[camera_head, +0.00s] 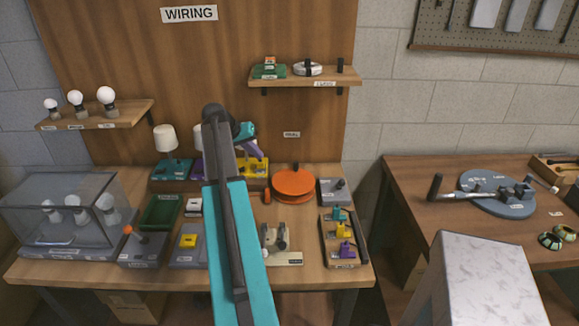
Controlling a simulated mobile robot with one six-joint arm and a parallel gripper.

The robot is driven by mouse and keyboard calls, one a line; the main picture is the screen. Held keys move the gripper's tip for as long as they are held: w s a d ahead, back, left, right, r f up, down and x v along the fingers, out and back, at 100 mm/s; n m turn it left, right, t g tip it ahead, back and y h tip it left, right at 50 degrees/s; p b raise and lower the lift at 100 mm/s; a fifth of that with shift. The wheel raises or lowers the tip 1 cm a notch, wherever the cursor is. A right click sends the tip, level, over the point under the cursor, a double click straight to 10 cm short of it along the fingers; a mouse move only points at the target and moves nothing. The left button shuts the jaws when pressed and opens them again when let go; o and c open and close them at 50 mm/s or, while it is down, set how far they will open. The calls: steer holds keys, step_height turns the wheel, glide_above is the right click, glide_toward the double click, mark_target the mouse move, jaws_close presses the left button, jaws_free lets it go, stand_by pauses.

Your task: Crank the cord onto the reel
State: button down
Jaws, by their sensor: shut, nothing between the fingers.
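An orange round disc (292,183), seemingly the reel, lies on the main bench right of my arm, with a small upright part on top. A small orange-brown cylinder (267,196) stands at its left edge. I cannot make out a cord on it. On the right table, a blue-grey disc (497,206) carries a silver bar (468,196) with a dark upright handle (435,187) at its left end, like a crank. My teal and dark arm rises across the middle of the bench.
A glass case (62,212) with bulbs fills the bench's left end. Lamps stand along the back, and small blocks and a parts tray (340,262) sit in front. A pale box-like top (488,275) is at the lower right. A gap separates the two tables.

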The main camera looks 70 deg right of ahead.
steer(key=shift+s+d+r, duration=0.2)
steer(key=shift+s+d, duration=0.3)
steer(key=shift+s, duration=0.1)
steer(key=shift+s+d+r, duration=0.15)
steer(key=shift+s+d, duration=0.3)
steer(key=shift+s, duration=0.1)
steer(key=shift+w, duration=0.1)
steer(key=shift+f, duration=0.1)
steer(key=p, duration=0.3)
glide_toward(287, 172)
steer(key=d+f, duration=0.1)
steer(key=w+d+f, duration=0.1)
steer(key=d, duration=0.1)
steer(key=shift+w+d, duration=0.1)
steer(key=shift+d, duration=0.05)
steer(key=s+p, duration=0.1)
steer(key=s+d, duration=0.1)
steer(key=shift+s+f+p, duration=0.1)
steer(key=shift+s+p, duration=0.2)
steer(key=shift+p, duration=0.1)
steer(key=shift+s+d+f, duration=0.1)
steer(key=shift+s+d, duration=0.15)
steer(key=shift+s, duration=0.4)
